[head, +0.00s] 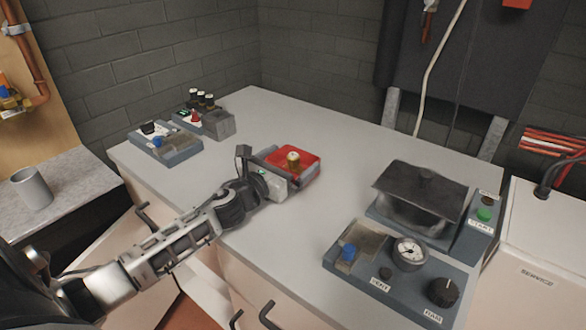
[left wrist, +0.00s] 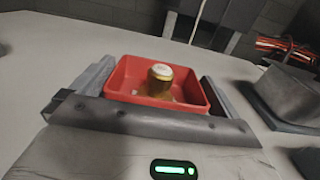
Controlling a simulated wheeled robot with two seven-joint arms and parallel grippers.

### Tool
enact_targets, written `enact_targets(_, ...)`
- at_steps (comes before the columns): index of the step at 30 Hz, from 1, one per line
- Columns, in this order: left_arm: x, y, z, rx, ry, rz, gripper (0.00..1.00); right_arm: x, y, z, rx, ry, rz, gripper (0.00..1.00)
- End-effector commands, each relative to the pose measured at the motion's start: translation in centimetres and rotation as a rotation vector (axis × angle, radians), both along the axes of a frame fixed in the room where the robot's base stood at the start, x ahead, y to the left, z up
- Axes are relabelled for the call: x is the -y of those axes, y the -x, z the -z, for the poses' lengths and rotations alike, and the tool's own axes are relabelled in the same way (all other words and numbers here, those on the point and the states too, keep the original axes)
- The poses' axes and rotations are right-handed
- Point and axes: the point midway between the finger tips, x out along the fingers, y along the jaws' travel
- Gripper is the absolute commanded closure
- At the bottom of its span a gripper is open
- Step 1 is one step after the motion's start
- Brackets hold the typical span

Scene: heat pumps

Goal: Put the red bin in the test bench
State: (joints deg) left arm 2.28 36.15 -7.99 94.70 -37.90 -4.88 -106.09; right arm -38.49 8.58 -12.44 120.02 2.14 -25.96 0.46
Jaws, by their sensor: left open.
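The red bin (head: 311,168) sits on the grey worktop in the head view, with a brass cylindrical part (head: 293,158) standing in it. The left wrist view shows the bin (left wrist: 123,80) close up, with the brass part (left wrist: 160,82) and a small pale piece inside. My left gripper (head: 284,168) is at the bin, open, with one finger on either side of it; contact with the walls is unclear. A bench unit with a dark lid and green START button (head: 484,214) stands to the right. My right gripper is not in view.
A panel with a pressure gauge (head: 410,253), black knob and blue part lies at the front right. Small blue-grey units (head: 178,152) stand at the back left. A grey mug (head: 31,188) is on the side counter. The worktop (head: 335,135) behind the bin is clear.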

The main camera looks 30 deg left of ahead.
Motion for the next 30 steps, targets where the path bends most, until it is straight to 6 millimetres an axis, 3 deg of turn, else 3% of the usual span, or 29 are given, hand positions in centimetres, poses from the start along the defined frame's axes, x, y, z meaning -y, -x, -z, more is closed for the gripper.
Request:
enact_targets(3, 0.0, 0.0, 0.0, 0.000, 0.001, 0.000, 0.00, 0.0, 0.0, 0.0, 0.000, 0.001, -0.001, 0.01)
enact_targets(7, 0.0, 0.0, 0.0, 0.000, 0.001, 0.000, 0.33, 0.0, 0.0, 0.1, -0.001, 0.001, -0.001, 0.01)
enact_targets(8, 0.0, 0.0, 0.0, 0.000, 0.001, 0.000, 0.37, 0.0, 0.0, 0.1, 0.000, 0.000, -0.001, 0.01)
enact_targets(20, 0.0, 0.0, -0.8, 0.005, -0.002, 0.000, 0.36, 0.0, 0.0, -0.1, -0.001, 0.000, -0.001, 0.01)
enact_targets(27, -0.1, 0.0, -3.5, 0.006, -0.005, 0.001, 0.36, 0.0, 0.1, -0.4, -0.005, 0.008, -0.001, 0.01)
enact_targets(30, -0.2, 1.0, -4.6, 0.004, -0.005, 0.001, 0.36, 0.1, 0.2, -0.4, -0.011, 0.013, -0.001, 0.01)
